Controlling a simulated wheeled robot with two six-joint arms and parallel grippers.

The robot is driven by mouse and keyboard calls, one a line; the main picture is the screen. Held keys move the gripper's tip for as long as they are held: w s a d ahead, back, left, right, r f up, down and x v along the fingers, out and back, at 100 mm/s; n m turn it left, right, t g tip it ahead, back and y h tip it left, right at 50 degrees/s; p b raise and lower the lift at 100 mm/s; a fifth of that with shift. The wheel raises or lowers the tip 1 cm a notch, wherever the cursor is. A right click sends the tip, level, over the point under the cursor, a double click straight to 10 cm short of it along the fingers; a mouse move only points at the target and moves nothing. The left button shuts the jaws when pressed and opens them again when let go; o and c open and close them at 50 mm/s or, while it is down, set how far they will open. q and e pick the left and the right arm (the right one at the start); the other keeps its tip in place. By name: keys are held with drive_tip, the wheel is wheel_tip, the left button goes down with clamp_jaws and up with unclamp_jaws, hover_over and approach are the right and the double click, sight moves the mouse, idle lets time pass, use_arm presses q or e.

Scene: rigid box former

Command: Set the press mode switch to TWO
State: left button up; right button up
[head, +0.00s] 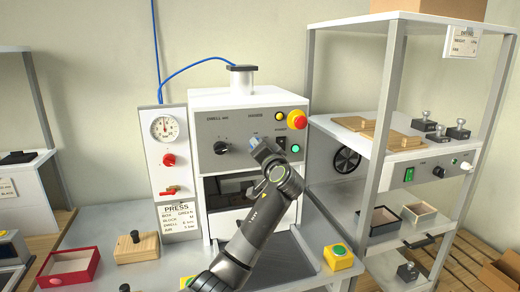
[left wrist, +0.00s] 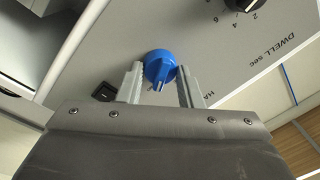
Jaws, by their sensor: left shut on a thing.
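The press mode switch looks to be the blue knob (left wrist: 160,64) on the grey front panel of the press (head: 225,127). The wrist and fingers hide most of the knob in the head view. Its position labels are mostly covered; only "HA" shows beside a finger. My right gripper is not in view.
On the panel are a black dwell dial (head: 221,148), a red emergency button (head: 297,120), a green button (head: 295,148) and a black rocker switch (left wrist: 105,92). A gauge box (head: 166,155) stands left of the press. A shelf rack (head: 391,85) stands right.

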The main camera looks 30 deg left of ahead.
use_arm(q)
drive_tip(key=o, duration=1)
drive_tip(key=shift+d, duration=0.15)
drive_tip(key=shift+b+v, duration=2.4)
drive_tip(key=shift+v, duration=6.25)
drive_tip(key=shift+f, duration=0.15)
